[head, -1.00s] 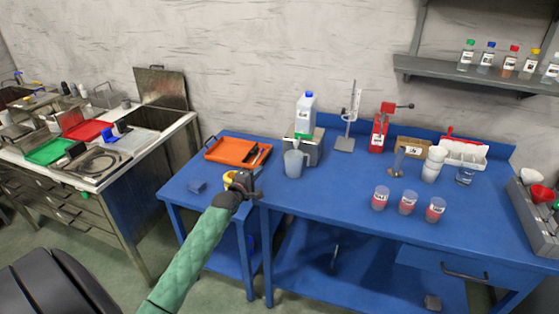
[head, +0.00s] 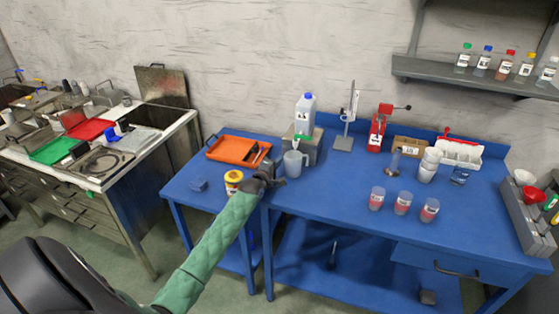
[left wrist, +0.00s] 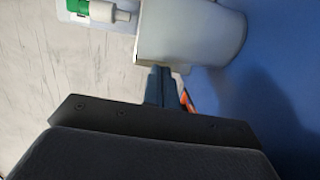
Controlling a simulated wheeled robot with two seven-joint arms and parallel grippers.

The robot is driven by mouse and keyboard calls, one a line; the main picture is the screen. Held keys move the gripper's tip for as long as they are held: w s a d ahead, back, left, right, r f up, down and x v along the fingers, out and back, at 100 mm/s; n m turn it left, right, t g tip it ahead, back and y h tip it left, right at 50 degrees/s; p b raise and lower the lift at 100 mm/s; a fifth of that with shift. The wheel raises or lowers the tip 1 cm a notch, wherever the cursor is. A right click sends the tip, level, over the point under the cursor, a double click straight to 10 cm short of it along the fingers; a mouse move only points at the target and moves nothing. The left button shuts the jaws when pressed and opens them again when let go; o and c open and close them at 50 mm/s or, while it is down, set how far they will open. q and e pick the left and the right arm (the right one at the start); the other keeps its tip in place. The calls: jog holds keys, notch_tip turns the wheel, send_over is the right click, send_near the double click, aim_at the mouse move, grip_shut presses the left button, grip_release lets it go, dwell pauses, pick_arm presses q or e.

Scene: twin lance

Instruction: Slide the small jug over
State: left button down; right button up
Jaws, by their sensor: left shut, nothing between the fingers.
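The small jug (head: 293,163) is pale grey with a handle on its right. It stands upright on the blue table, in front of a grey stand. My left gripper (head: 275,174) is shut and empty, low at the jug's left front side. In the left wrist view the jug (left wrist: 195,32) fills the upper middle, and the shut fingers (left wrist: 160,86) reach up to its lower edge. I cannot tell whether they touch it. My right gripper is out of view.
A white bottle with a blue cap (head: 305,112) stands on the grey stand (head: 312,146) behind the jug. An orange tray (head: 230,150) and a yellow-lidded jar (head: 233,176) are to the left. Several labelled cups (head: 402,204) stand right. The table between jug and cups is clear.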

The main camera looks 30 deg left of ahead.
pick_arm(q)
jog(key=shift+w+d, duration=0.1)
jog(key=shift+d, duration=0.15)
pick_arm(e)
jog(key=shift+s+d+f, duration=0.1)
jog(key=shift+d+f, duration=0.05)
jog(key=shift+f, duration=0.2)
